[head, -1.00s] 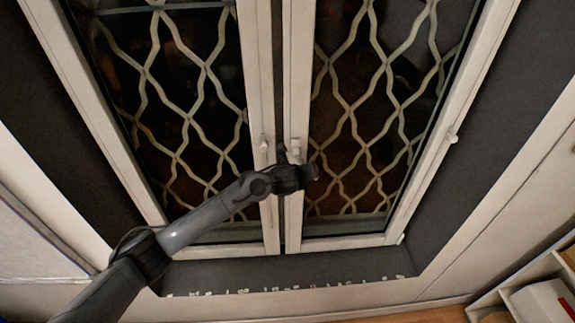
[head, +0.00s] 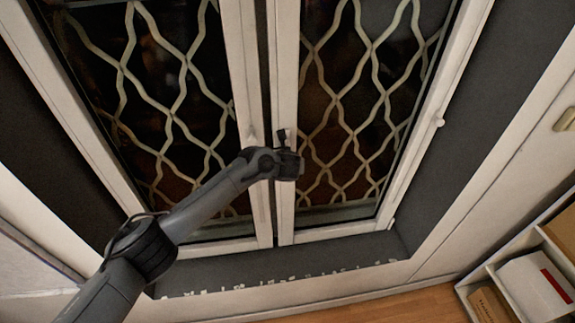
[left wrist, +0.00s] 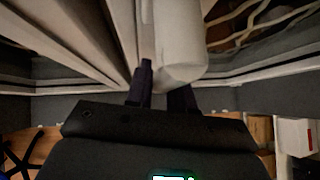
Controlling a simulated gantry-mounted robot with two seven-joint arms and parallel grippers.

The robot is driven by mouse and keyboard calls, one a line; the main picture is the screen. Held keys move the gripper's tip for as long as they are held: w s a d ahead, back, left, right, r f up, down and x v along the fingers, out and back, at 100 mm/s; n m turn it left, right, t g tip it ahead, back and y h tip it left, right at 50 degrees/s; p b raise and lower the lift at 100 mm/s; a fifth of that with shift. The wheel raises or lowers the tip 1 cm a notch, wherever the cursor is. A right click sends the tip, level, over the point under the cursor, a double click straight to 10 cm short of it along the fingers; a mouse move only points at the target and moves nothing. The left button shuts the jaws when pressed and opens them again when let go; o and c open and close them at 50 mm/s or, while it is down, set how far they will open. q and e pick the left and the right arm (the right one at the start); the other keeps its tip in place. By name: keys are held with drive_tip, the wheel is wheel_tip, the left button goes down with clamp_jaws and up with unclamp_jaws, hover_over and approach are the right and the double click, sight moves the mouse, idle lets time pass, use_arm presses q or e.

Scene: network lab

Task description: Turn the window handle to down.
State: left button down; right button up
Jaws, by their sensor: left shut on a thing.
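The window handle (left wrist: 180,45) is a thick white lever with a rounded end, seen close up in the left wrist view. My left gripper (left wrist: 165,92) is shut on it, with one dark finger to the left of its end and the other below it, partly hidden. In the head view my left gripper (head: 284,138) is at the middle of the window (head: 284,100), where the two white frames meet. It hides most or all of the handle there, so I cannot tell the handle's exact angle. My right gripper is not in view.
Wavy metal grilles (head: 345,110) show through both panes. A dark sill (head: 290,264) runs below the window. A white shelf (head: 475,277) with boxes (head: 535,285) stands at the lower right.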

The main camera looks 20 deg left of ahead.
use_arm(q)
drive_tip(key=shift+a+f, duration=0.1)
drive_tip(key=c, duration=1.1)
unclamp_jaws()
drive_tip(key=shift+s, duration=0.1)
drive_tip(key=shift+s+d+r, duration=0.15)
drive_tip(key=shift+d+r, duration=0.05)
drive_tip(key=shift+r, duration=0.1)
drive_tip(key=v, duration=1)
drive_tip(key=shift+s+a, duration=0.1)
